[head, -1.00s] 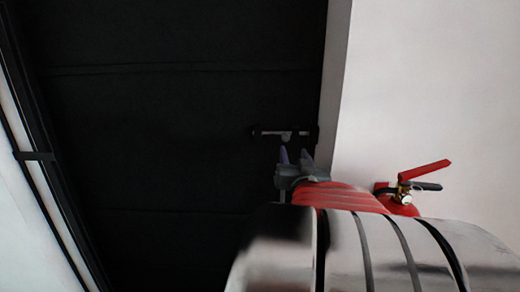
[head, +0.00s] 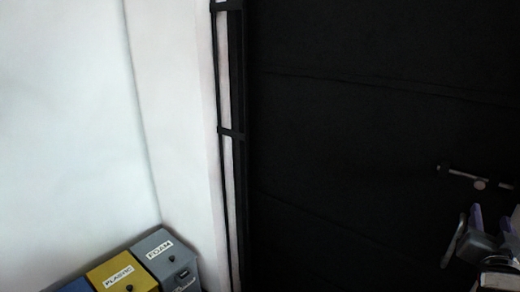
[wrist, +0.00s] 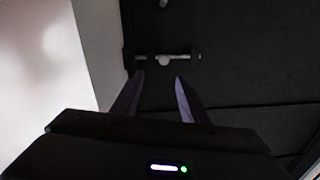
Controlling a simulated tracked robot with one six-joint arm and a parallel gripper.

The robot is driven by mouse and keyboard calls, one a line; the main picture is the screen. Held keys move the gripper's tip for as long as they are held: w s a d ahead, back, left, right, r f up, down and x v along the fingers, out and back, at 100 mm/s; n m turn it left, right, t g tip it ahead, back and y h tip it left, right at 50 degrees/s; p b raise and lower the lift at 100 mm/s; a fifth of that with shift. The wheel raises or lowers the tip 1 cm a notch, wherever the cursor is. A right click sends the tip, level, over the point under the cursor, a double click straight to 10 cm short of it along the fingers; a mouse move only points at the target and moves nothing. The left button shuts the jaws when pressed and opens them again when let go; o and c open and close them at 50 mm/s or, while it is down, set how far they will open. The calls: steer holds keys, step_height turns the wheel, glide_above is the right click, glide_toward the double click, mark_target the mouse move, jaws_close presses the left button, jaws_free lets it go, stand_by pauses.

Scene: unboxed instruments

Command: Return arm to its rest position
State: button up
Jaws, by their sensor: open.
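My gripper (head: 495,222) is at the lower right edge of the head view, cut off by the frame. It also shows in the wrist view (wrist: 158,82), where its two purple-grey fingers stand apart with nothing between them. A black door (head: 350,150) with a metal handle (head: 478,178) is behind the gripper. In the wrist view the handle (wrist: 165,60) lies just beyond the fingertips, and I see no clear contact. Most of my arm is outside the head view.
A white wall (head: 70,120) is at the left. Below it stand sorting bins: a yellow one (head: 108,270) marked PLASTIC, a grey one (head: 150,237) marked FOAM, and a blue one (head: 75,286). The door frame (head: 229,130) runs between wall and door.

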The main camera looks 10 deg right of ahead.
steer(key=w+a+f+n+g+y, duration=0.35)
steer(key=w+a+f+y, duration=0.25)
steer(key=w+a, duration=0.55)
steer(key=s+a+f+n+g+y, duration=0.1)
steer(key=s+a, duration=0.3)
steer(key=a, duration=0.6)
steer(key=s+a+f+n+g+y, duration=0.1)
steer(key=s+a+f+n+y, duration=0.1)
steer(key=a, duration=0.8)
steer(key=s+a+f+n+g+y, duration=0.1)
steer(key=s+a+f+n+y, duration=0.1)
steer(key=s+a+n+y, duration=0.2)
steer(key=s+a, duration=0.3)
steer(key=a, duration=0.3)
steer(key=shift+s, duration=0.3)
steer(key=shift+a+n+g, duration=0.1)
steer(key=shift+n+g, duration=0.15)
steer(key=shift+c, duration=1.1)
